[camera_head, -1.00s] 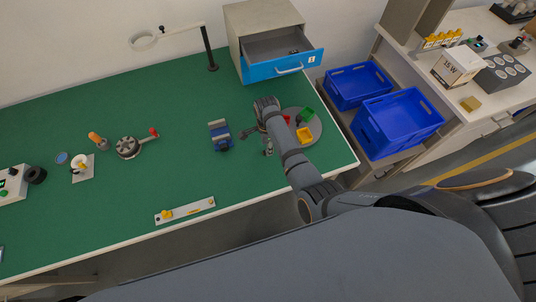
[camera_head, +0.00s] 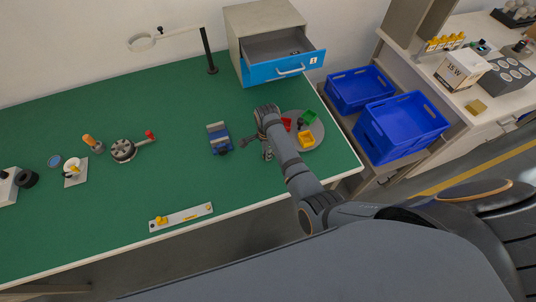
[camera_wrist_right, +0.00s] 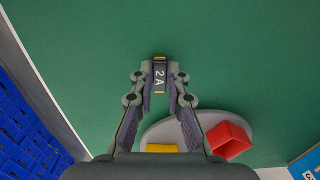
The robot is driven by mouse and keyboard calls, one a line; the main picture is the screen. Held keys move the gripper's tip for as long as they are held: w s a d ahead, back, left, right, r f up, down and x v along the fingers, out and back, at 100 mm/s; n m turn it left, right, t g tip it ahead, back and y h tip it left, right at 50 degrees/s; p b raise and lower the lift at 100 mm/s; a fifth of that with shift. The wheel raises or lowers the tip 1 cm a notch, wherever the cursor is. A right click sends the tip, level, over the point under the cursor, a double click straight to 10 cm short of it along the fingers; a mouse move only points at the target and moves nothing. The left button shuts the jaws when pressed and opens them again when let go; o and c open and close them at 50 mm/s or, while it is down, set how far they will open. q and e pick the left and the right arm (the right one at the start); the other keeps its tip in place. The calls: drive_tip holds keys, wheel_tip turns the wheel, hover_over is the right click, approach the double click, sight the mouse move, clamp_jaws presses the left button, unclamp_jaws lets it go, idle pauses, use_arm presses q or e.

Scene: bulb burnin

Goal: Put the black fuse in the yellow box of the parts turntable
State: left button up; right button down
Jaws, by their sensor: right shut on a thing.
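My right gripper (camera_wrist_right: 162,88) is shut on the black fuse (camera_wrist_right: 160,76), which is marked "2 A" and has yellow ends. In the head view my right gripper (camera_head: 256,148) is over the green bench, left of the parts turntable (camera_head: 319,129); the fuse cannot be made out there. The turntable is a grey disc with a yellow box (camera_head: 306,139), a red box (camera_head: 286,124) and a green box (camera_head: 309,117). In the right wrist view the yellow box (camera_wrist_right: 162,148) is partly hidden behind my gripper, with the red box (camera_wrist_right: 229,140) to its right. My left gripper is out of view.
A blue vise (camera_head: 218,138) stands just left of my right gripper. A cabinet with an open blue-fronted drawer (camera_head: 284,68) is behind the turntable. Blue crates (camera_head: 403,122) stand beyond the bench's right edge. The bench (camera_head: 180,95) is clear at back left.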

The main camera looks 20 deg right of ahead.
drive_tip(key=shift+r, duration=0.1)
drive_tip(key=shift+r, duration=0.2)
wheel_tip(320, 180, up, 3)
drive_tip(key=shift+f, duration=0.1)
drive_tip(key=s+d+r+b, duration=0.2)
drive_tip(key=s+d+r, duration=0.4)
drive_tip(key=s+d, duration=0.3)
drive_tip(key=shift+s+r, duration=0.3)
drive_tip(key=shift+s, duration=0.55)
